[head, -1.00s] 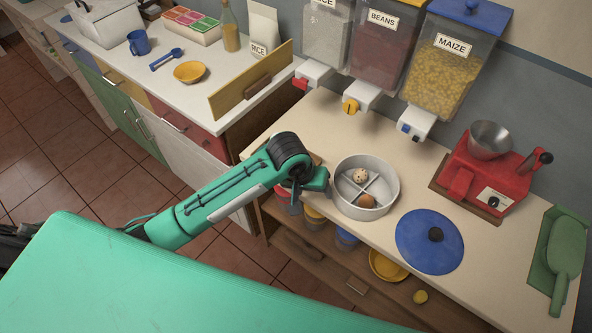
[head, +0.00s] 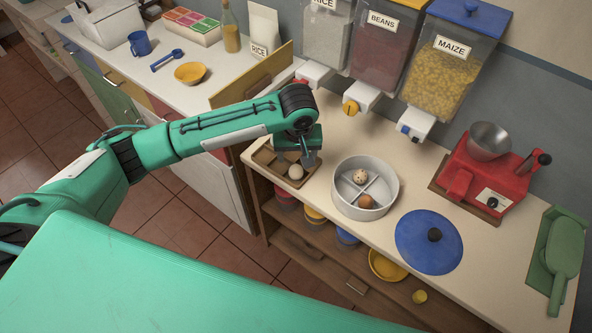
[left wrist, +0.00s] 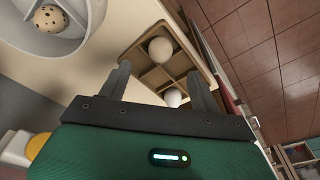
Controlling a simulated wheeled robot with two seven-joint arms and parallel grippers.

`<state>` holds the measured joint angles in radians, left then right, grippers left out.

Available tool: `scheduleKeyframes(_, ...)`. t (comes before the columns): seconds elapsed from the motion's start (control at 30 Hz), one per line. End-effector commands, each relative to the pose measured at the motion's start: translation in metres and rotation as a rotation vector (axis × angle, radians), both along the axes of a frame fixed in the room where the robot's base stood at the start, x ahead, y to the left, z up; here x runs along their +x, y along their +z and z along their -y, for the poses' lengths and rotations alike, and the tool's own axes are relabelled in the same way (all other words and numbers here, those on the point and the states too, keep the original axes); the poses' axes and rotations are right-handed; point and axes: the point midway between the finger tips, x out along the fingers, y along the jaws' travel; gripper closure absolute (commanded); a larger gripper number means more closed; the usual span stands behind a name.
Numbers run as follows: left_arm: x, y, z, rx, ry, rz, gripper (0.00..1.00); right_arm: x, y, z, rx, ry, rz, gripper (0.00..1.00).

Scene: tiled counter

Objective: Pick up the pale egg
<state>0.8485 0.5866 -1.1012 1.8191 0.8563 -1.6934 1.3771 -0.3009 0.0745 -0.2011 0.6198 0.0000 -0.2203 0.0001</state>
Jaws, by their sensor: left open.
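A pale egg (head: 296,171) lies in a divided wooden tray (head: 264,157) at the counter's left end. In the left wrist view the same tray (left wrist: 137,53) holds two whitish eggs: one (left wrist: 160,50) beyond the fingertips, another (left wrist: 172,97) between the fingers' lines of sight, partly hidden by my gripper's body. My left gripper (head: 309,158) is open and empty, pointing down above the tray's right side, just behind the visible egg. It also shows in the left wrist view (left wrist: 160,75). My right gripper is out of view.
A white divided bowl (head: 345,199) with a speckled egg (head: 360,176) and a brown egg (head: 366,201) stands right of the tray. Dispensers (head: 380,50) hang behind. A red scale-like machine (head: 485,170) stands at right.

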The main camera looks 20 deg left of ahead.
Motion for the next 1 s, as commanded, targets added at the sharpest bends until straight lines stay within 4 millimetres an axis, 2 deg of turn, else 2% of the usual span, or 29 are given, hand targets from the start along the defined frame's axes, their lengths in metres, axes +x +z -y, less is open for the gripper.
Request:
scheduleKeyframes(0.1,0.003,-0.020,-0.001,0.000,0.001,-0.002,0.36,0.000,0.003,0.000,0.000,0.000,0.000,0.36)
scheduleKeyframes(0.37,0.006,-0.039,-0.003,0.000,0.000,0.001,0.36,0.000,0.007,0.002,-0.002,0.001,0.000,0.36)
scheduleKeyframes(0.63,0.014,-0.077,-0.007,0.001,-0.001,0.000,0.36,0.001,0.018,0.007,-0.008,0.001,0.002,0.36)
scheduleKeyframes(0.77,0.015,-0.084,-0.008,0.000,-0.002,0.001,0.36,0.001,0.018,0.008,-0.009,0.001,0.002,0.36)
scheduleKeyframes(0.97,0.015,-0.085,-0.008,0.000,-0.002,0.001,0.36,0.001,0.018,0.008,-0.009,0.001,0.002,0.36)
scheduleKeyframes(1.0,0.015,-0.085,-0.008,0.000,-0.002,0.001,0.44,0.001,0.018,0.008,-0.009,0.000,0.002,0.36)
